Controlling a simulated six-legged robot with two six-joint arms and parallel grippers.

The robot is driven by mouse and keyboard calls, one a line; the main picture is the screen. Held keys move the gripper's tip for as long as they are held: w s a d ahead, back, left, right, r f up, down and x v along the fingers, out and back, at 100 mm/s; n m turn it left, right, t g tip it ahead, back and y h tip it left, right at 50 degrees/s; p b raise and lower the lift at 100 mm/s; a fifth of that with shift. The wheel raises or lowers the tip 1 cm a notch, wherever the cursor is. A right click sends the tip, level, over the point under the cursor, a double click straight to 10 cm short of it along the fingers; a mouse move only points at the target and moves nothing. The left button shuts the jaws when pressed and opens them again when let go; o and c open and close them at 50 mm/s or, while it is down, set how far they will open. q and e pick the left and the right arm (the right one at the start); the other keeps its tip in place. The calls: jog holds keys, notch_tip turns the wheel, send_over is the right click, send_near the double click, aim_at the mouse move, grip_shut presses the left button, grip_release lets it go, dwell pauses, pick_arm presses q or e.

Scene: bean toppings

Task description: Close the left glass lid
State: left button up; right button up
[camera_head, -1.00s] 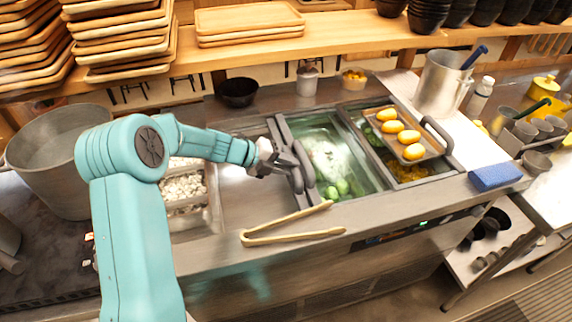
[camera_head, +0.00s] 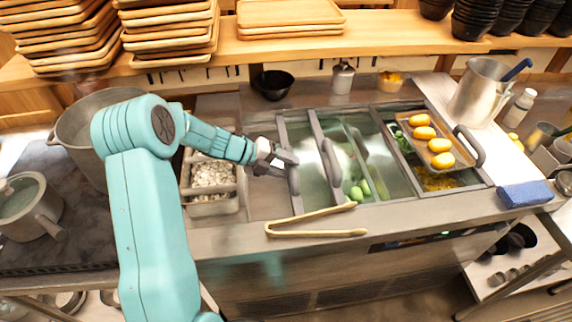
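The left glass lid (camera_head: 307,165) is a pane with a dark frame at the middle of the counter. Its dark upright handle (camera_head: 294,183) is on the left edge. A second dark bar with a handle (camera_head: 329,160) stands to its right. My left gripper (camera_head: 284,163) is at the left lid's handle, over the frame's left side. Its dark fingers overlap the handle, so I cannot tell whether they grip it. Green vegetables (camera_head: 358,190) show near the front of the well. My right gripper is not in view.
Wooden tongs (camera_head: 315,232) lie on the counter's front edge. A pan of white pieces (camera_head: 212,208) is left of bare steel.

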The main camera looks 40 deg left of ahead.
pick_arm(q)
jog(key=b+v, duration=0.1)
jog(key=v, duration=1.5)
jog(key=shift+s, duration=0.15)
jog(key=shift+a+r, duration=0.1)
jog(key=shift+c, duration=0.4)
